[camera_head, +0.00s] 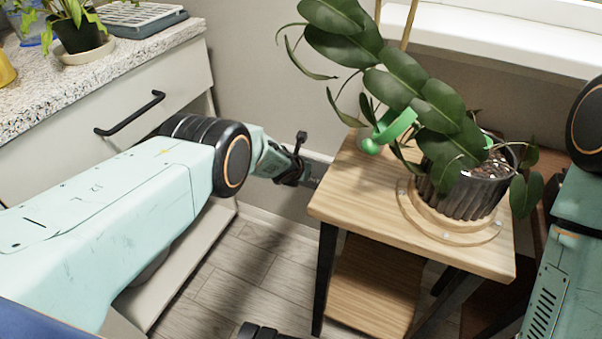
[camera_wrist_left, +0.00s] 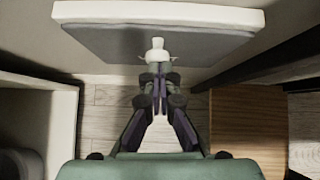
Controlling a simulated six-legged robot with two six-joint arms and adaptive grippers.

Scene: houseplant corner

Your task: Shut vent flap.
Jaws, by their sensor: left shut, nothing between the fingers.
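The vent flap (camera_wrist_left: 205,45) shows in the left wrist view as a grey panel with a thick white edge along its top. A small white knob (camera_wrist_left: 158,44) sticks out from its middle. My left gripper (camera_wrist_left: 158,72) is shut and empty, its fingertips right at the knob; I cannot tell whether they touch it. In the head view the left gripper (camera_head: 314,181) reaches toward the wall, left of the wooden plant stand. Only a pale strip (camera_head: 319,157) shows behind it there, and the rest of the flap is hidden. How far the flap stands open is unclear. My right arm shows, but not its gripper.
The wooden stand (camera_head: 350,205) is close to the right of my left gripper, with a leafy plant in a dark ribbed pot (camera_head: 470,195) on top. A drawer cabinet with a black handle (camera_head: 130,114) is at the left. Bare floor (camera_head: 265,262) lies between them.

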